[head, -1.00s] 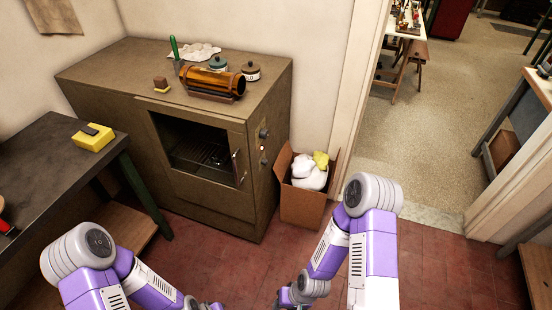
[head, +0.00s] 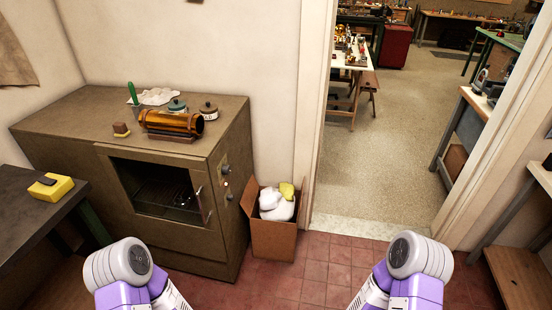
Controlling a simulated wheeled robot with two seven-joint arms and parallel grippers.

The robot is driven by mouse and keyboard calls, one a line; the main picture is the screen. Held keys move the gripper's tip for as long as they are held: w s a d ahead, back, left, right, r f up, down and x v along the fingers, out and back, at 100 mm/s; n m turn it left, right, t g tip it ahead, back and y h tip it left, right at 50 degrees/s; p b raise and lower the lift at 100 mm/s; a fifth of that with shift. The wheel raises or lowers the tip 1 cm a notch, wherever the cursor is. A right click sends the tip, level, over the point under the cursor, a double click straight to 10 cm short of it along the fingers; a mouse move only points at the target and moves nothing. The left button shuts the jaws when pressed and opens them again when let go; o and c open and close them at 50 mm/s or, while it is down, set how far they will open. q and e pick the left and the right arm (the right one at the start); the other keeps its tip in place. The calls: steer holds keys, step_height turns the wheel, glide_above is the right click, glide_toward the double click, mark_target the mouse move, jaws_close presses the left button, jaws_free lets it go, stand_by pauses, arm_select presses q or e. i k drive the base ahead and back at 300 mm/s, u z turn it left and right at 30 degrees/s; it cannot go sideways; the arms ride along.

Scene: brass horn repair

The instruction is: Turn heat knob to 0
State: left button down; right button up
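The brown oven (head: 130,223) stands against the wall at the left, with a dark window in its front door (head: 155,190). On its narrow right side panel there are dark knobs, an upper knob (head: 225,170) and a lower knob (head: 229,196). They are too small to read any setting, and I cannot tell which one is the heat knob. A handle (head: 200,192) shows at the right edge of the door. Only upper parts of my two arms show at the bottom of the head view. Both grippers are out of view.
A cardboard box (head: 273,240) with white and yellow cloths stands right of the oven, close to the knob panel. A copper tube (head: 170,123) and small pots lie on the oven top. A dark bench (head: 30,215) is at left. Red floor tiles (head: 315,270) are clear by the doorway.

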mark_target(226, 170)
steer(key=z, duration=0.3)
steer(key=i, duration=1.05)
steer(key=u, duration=0.65)
steer(key=i, duration=0.5)
steer(key=u, duration=0.4)
